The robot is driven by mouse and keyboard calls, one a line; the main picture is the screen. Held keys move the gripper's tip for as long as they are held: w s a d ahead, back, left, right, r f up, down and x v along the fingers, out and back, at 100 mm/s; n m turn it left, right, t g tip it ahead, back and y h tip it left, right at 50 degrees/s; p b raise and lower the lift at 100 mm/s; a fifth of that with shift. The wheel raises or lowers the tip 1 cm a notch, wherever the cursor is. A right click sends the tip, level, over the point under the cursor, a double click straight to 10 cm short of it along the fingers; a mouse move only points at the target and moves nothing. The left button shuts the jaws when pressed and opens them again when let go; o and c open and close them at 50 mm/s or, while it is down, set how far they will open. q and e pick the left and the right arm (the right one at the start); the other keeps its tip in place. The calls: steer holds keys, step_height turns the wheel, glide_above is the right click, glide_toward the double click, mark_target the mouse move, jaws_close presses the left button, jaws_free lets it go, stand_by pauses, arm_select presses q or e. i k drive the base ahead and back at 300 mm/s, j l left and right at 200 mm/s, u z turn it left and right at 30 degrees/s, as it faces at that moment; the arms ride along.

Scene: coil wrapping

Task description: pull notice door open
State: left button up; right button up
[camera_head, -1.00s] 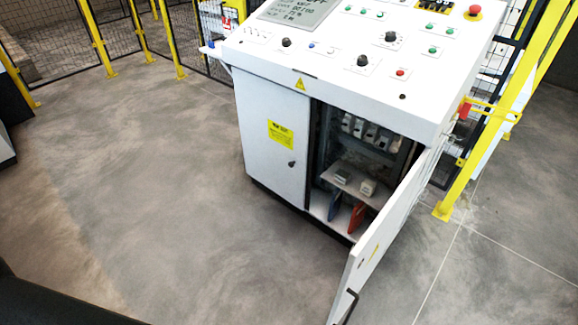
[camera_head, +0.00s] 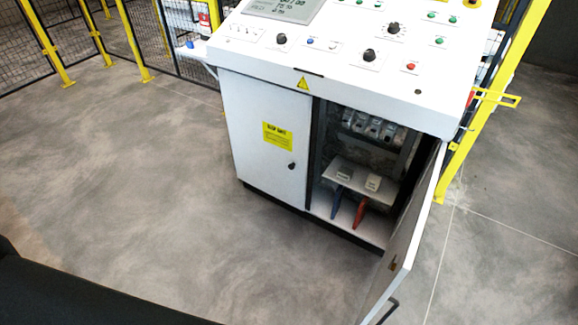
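The notice door (camera_head: 262,137) is the left white door of the control cabinet, with a yellow notice label (camera_head: 278,135) and a small dark knob (camera_head: 291,166) near its right edge. It is shut. The cabinet's right door (camera_head: 412,232) stands wide open toward me, with a dark handle (camera_head: 388,311) low on its outer edge. Neither of my grippers is in view.
The sloped panel (camera_head: 340,50) on top carries a screen, knobs and buttons. Yellow-post mesh fencing (camera_head: 140,40) stands behind, and a yellow post (camera_head: 500,90) is close on the right. Concrete floor (camera_head: 130,170) is clear left and in front. A dark shape fills the lower left.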

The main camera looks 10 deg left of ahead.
mark_target(273, 128)
steer(key=i+j+z, duration=0.1)
steer(key=j, duration=0.2)
steer(key=i+j+z, duration=0.25)
steer(key=j, duration=0.3)
steer(key=i+j+z, duration=0.2)
steer(key=i+j, duration=0.45)
